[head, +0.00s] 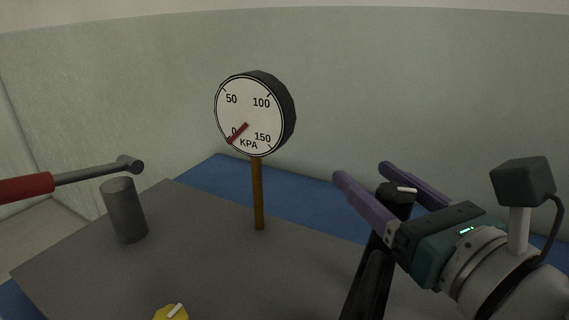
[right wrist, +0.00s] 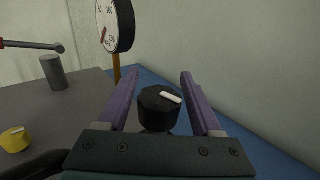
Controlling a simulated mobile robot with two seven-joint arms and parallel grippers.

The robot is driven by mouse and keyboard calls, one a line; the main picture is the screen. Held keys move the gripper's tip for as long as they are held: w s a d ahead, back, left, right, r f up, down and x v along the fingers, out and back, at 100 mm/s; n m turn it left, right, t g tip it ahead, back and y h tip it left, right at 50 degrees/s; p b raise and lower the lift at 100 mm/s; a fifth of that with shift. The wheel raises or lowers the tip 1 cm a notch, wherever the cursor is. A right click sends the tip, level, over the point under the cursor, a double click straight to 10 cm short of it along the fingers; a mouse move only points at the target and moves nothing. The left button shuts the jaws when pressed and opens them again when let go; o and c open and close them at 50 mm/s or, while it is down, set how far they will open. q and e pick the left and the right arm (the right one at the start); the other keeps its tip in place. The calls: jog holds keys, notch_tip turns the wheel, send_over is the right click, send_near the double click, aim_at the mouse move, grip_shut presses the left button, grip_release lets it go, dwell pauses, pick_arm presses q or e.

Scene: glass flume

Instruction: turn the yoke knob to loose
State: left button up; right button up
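The black yoke knob (head: 396,197) has a white pointer mark on its top and sits on a dark slanted post at the right. In the right wrist view the knob (right wrist: 157,105) stands between my two purple fingers, with a visible gap to each finger. My right gripper (head: 374,172) is open around the knob. In the right wrist view the knob's white mark points to the right and slightly toward me. The words around the knob, if any, are not readable. My left gripper is not in view.
A pressure gauge (head: 249,112) on a brown stem (head: 257,195) has its red needle near 0. A grey cylinder (head: 125,210) and a red-handled lever (head: 27,187) are at the left. A yellow knob (head: 171,313) is at the bottom edge of the grey top (head: 200,265).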

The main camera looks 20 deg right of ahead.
aim_at(408, 209)
jog(key=shift+o, duration=0.5)
jog(key=s+b, duration=0.1)
jog(key=s, duration=0.3)
jog(key=s+b, duration=0.2)
jog(key=s, duration=0.2)
jog(key=shift+s+f, duration=0.2)
jog(key=shift+s, duration=0.15)
jog(key=shift+s+r, duration=0.25)
jog(key=shift+s, duration=0.35)
